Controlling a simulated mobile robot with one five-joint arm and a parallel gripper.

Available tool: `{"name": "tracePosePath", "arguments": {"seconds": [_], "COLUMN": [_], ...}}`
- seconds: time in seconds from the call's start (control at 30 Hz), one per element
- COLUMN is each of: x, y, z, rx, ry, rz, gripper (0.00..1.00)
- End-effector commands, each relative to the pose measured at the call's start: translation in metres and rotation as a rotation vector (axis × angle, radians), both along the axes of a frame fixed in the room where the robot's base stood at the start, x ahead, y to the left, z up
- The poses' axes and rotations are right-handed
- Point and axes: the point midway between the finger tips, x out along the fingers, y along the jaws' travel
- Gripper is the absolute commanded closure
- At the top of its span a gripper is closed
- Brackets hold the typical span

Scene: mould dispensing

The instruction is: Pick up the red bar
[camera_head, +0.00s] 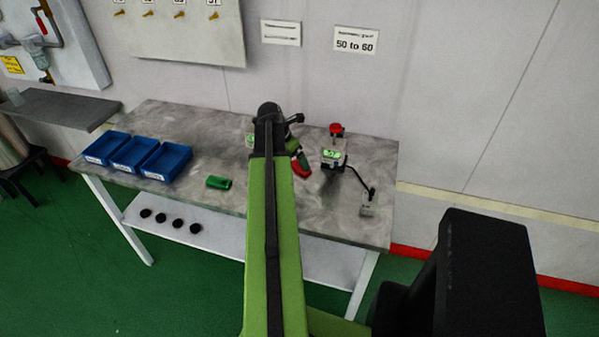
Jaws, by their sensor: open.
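The red bar (301,171) lies on the grey table, right of my raised green arm link, which may hide part of it. My gripper (303,161) shows only in part, small and dark, close above the red bar. I cannot tell whether it touches the bar. The gripper is open, and the bar appears to rest on the table. The rest of my wrist is hidden behind my arm.
A green bar (218,182) lies left of my arm. Blue bins (165,160) stand at the table's left. A device with a lit green display (333,157) and a red knob (336,129) stands close on the right. A cabled box (368,203) sits near the right edge.

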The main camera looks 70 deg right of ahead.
Motion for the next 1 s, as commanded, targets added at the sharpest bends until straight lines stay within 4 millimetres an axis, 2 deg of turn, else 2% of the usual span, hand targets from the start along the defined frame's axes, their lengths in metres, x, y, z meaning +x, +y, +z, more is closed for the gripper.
{"name": "tracePosePath", "arguments": {"seconds": [0.03,0.23,0.5,0.93,1.0], "x": [-0.001,-0.007,-0.009,-0.008,-0.008], "y": [-0.002,-0.012,-0.014,-0.014,-0.014], "z": [-0.011,-0.044,-0.044,-0.044,-0.044], "rx": [0.0,-0.002,-0.002,-0.002,-0.002], "ry": [0.0,-0.001,-0.002,-0.001,-0.002], "rz": [-0.001,-0.001,0.002,0.002,0.002], "gripper": [0.0,0.0,0.0,0.55,0.59]}}
